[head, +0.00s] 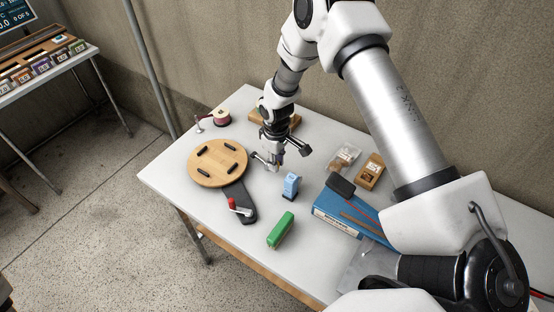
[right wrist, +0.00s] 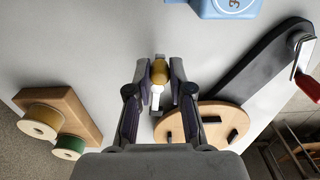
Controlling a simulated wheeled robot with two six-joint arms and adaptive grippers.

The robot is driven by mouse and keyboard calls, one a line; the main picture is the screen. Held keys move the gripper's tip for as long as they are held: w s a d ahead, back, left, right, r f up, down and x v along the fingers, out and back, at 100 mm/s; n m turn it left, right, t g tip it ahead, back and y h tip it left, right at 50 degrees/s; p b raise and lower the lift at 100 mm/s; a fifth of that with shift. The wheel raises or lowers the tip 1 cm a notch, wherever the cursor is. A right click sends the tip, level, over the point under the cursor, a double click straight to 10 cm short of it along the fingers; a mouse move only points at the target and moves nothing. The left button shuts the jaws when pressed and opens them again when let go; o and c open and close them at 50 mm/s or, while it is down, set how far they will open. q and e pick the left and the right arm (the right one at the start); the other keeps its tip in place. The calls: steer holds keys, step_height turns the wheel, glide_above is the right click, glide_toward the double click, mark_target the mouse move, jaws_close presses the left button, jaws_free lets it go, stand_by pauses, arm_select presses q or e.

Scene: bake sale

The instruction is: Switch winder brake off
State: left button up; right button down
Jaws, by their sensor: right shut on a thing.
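The winder has a round wooden disc (head: 217,162) with dark pegs, a dark arm (head: 240,203) and a red-handled crank (head: 233,204). The disc (right wrist: 205,125) and crank (right wrist: 303,60) also show in the right wrist view. My right gripper (head: 274,164) is just right of the disc, low over the table. In the right wrist view its fingers (right wrist: 160,85) are closed around a small yellow-brown knob (right wrist: 160,70) with a white strip below it. I cannot tell whether this is the brake or how it is set. My left gripper is not in view.
On the white table (head: 170,183) a blue block (head: 291,184) stands close to my right gripper. A green block (head: 281,230), a blue box (head: 345,212) and a wooden tray (head: 370,172) lie nearby. A wooden spool holder (right wrist: 72,113) is behind the gripper.

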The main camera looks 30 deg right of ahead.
steer(key=c, duration=1)
jaws_free()
steer(key=shift+c, duration=0.2)
step_height(320, 180, up, 12)
